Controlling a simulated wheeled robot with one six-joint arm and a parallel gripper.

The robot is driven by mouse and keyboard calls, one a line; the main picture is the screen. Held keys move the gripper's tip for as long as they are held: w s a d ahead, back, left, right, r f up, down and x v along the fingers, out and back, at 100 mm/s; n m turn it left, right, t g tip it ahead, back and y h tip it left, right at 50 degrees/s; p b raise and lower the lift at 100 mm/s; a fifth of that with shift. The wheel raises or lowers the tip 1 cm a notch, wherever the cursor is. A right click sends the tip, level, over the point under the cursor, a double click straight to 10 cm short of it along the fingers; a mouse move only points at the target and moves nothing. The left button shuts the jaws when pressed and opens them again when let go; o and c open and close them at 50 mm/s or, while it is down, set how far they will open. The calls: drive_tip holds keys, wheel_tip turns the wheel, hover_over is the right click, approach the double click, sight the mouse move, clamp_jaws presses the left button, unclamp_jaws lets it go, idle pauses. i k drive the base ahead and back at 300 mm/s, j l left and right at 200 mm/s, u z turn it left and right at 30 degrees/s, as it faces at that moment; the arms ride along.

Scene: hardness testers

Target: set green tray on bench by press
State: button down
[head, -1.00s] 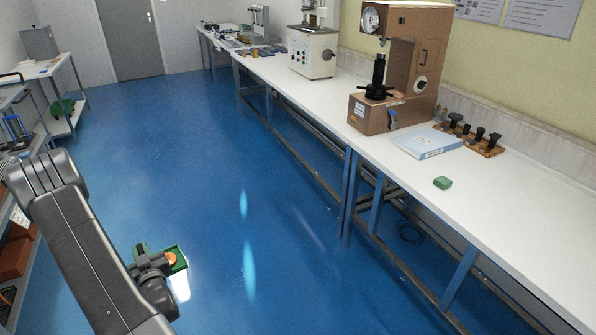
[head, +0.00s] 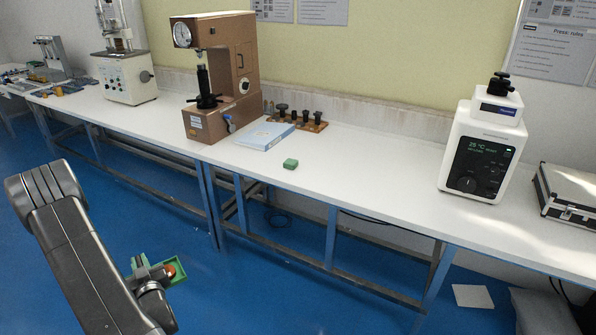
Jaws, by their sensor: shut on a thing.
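My gripper (head: 152,274) is shut on the small green tray (head: 179,264) at the lower left of the head view, out over the blue floor and in front of the bench. A reddish round piece shows in the tray. The white bench (head: 345,180) runs across the view along the wall. A white machine (head: 482,150) with a dark display reading 25 °C, a knob and a black top handle stands on its right part; a wall sheet above it begins with "Press". Bare bench top lies to the left of this machine.
A brown hardness tester (head: 222,75), a blue booklet (head: 265,135), a rack of black-knobbed pieces (head: 300,121) and a small green block (head: 290,163) are on the bench. A silver case (head: 572,195) stands at the far right. A white sheet (head: 473,296) lies on the floor.

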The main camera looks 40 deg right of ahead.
sight(348, 178)
drive_tip(key=l+z, duration=0.2)
drive_tip(key=z, duration=0.25)
drive_tip(key=l+z, duration=0.15)
drive_tip(key=z, duration=0.35)
